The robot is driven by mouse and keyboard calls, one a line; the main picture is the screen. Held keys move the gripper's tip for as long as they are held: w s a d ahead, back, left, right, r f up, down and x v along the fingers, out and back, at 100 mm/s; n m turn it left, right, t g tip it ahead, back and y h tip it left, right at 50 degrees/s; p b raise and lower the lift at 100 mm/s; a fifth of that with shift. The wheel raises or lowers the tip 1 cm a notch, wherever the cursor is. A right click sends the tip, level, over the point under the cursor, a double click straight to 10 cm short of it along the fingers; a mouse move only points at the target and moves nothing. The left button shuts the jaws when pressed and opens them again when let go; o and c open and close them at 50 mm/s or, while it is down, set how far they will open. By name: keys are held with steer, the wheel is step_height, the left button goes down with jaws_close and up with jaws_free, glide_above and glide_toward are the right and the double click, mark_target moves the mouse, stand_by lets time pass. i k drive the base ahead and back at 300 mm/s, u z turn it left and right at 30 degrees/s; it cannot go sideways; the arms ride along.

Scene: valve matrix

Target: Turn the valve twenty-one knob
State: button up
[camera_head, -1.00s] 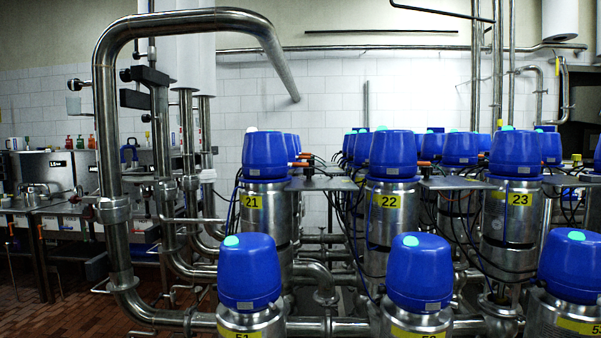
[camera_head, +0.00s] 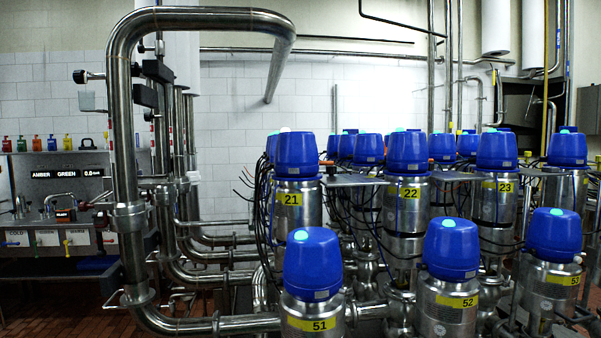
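The valve labelled 21 (camera_head: 297,200) stands left of centre in the second row, a steel cylinder with a yellow number label. Its blue knob cap (camera_head: 296,156) sits on top; a pale light shows at its top edge. Valve 51 (camera_head: 312,268) stands in front of it and hides its lower part. Valve 22 (camera_head: 405,160) is to its right. My gripper is not in view.
Valves 52 (camera_head: 449,255) and 53 (camera_head: 554,240) fill the front right, with valve 23 (camera_head: 496,155) behind. A thick steel pipe (camera_head: 122,130) arches on the left. A sink counter (camera_head: 60,240) stands at far left. Dark cables hang beside valve 21.

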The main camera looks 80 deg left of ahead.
mark_target(331, 170)
steer(key=k, duration=1.7)
steer(key=u, duration=1.7)
steer(key=i, duration=0.9)
steer(key=u, duration=0.05)
